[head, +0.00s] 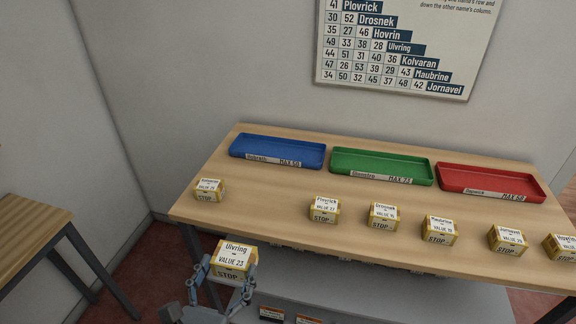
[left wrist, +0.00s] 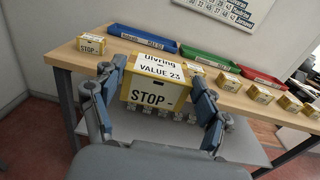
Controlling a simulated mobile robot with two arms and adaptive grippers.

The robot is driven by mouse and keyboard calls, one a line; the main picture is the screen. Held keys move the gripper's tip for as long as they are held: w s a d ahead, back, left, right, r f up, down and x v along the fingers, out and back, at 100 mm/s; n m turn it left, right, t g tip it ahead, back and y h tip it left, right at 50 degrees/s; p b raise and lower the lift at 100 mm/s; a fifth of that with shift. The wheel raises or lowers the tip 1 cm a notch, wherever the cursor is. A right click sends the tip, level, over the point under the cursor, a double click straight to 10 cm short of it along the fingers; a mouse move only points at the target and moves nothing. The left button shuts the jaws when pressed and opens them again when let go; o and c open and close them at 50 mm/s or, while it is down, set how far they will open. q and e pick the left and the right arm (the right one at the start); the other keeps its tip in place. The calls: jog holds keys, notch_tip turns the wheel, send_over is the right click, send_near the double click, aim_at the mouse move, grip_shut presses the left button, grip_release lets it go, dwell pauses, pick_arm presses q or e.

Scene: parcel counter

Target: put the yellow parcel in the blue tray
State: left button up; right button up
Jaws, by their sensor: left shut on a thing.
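My left gripper (head: 223,281) is shut on a yellow parcel (head: 234,259) labelled "Ulvring VALUE 23" and "STOP". It holds this parcel in front of the counter's front edge, apart from the counter. In the left wrist view the parcel (left wrist: 156,88) sits between the two fingers (left wrist: 157,100). The blue tray (head: 277,152), marked "MAX 50", lies empty at the back left of the counter. It also shows in the left wrist view (left wrist: 142,39), behind the held parcel. My right gripper is in neither view.
The wooden counter (head: 270,194) also bears a green tray (head: 381,166) and a red tray (head: 490,183). Several similar yellow parcels stand along its front, one (head: 208,190) at the left end. A number chart (head: 400,45) hangs on the wall. Another table (head: 28,235) stands at left.

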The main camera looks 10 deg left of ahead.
pick_arm(q)
jog(key=w+d+r, duration=0.1)
jog(key=w+d, duration=0.2)
jog(key=w, duration=0.5)
jog(key=w+d+r+m+h, duration=0.1)
jog(key=w+d+r, duration=0.1)
jog(key=w, duration=0.6)
jog(key=shift+w+d+r+h, duration=0.2)
jog(key=shift+d+r+h, duration=0.1)
jog(key=shift+d, duration=0.25)
jog(key=w+a+f, duration=0.2)
jog(key=w+f, duration=0.1)
jog(key=w+a+f, duration=0.2)
jog(key=w, duration=0.2)
jog(key=w+a+f+b, duration=0.1)
jog(key=w+a+f, duration=0.1)
jog(key=w+f, duration=0.1)
jog(key=shift+w+a+f, duration=0.35)
jog(key=shift+w, duration=0.1)
jog(key=f, duration=0.1)
jog(key=f+b, duration=0.1)
jog(key=w+f, duration=0.1)
jog(key=shift+a+f+b, duration=0.1)
jog(key=shift+a+b, duration=0.2)
jog(key=shift+a, duration=0.05)
jog(key=shift+f, duration=0.4)
